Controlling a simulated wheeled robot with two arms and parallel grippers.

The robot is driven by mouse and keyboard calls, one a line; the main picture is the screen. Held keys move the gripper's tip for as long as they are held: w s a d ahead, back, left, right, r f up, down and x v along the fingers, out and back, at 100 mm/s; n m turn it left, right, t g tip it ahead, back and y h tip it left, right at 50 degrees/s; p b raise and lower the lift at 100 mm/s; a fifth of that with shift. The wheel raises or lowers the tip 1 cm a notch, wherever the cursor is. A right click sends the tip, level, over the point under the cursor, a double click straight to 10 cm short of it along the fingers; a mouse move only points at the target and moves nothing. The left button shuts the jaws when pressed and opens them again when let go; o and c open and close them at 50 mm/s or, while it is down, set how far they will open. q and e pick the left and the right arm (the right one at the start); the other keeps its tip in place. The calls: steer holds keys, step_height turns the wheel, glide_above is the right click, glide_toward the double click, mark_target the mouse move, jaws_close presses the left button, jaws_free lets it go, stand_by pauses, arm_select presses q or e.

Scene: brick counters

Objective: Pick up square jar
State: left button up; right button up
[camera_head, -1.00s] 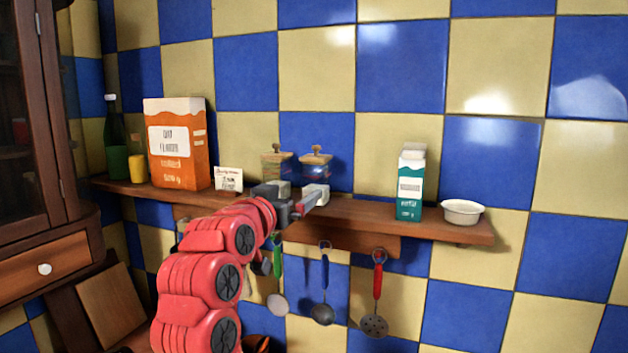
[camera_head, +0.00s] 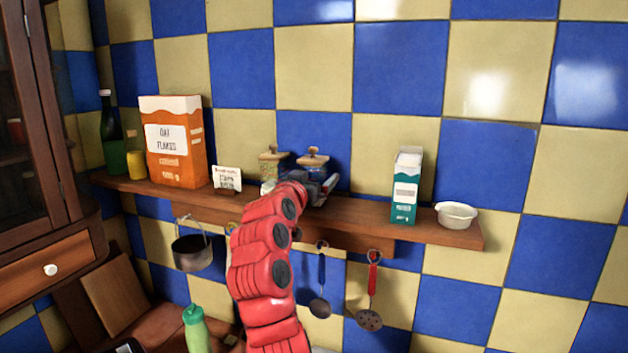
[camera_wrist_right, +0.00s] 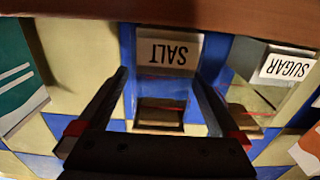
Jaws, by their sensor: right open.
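Two clear square jars with wooden lids stand side by side on the wall shelf. The left one, the sugar jar (camera_head: 270,165), shows at the right of the wrist view (camera_wrist_right: 278,85). My right gripper (camera_head: 325,188) is in front of the salt jar and partly hides its lower part. In the wrist view its open fingers (camera_wrist_right: 158,74) point at the salt jar, one to each side in the picture. Contact cannot be told. My left gripper is not in view.
The wooden shelf (camera_head: 360,215) also holds an orange oat box (camera_head: 175,145), a small card (camera_head: 227,179), a teal carton (camera_head: 405,190) and a white bowl (camera_head: 456,215). Utensils and a pot (camera_head: 192,252) hang below. The tiled wall is close behind.

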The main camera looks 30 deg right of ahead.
mark_target(310, 168)
steer(key=shift+a, duration=0.2)
steer(key=c, duration=0.4)
jaws_close()
steer(key=shift+d+r, duration=0.1)
steer(key=shift+r, duration=0.05)
steer(key=shift+r+b, duration=0.35)
steer(key=shift+b, duration=0.15)
step_height(310, 168, up, 2)
steer(key=shift+r+b, duration=0.1)
steer(key=shift+b, duration=0.6)
steer(key=shift+s+r, duration=0.1)
steer(key=shift+s, duration=0.15)
steer(key=s+r+b, duration=0.1)
steer(key=s+b, duration=0.5)
steer(key=s, duration=0.9)
steer(key=shift+s+a+r, duration=0.25)
steer(key=shift+r, duration=0.05)
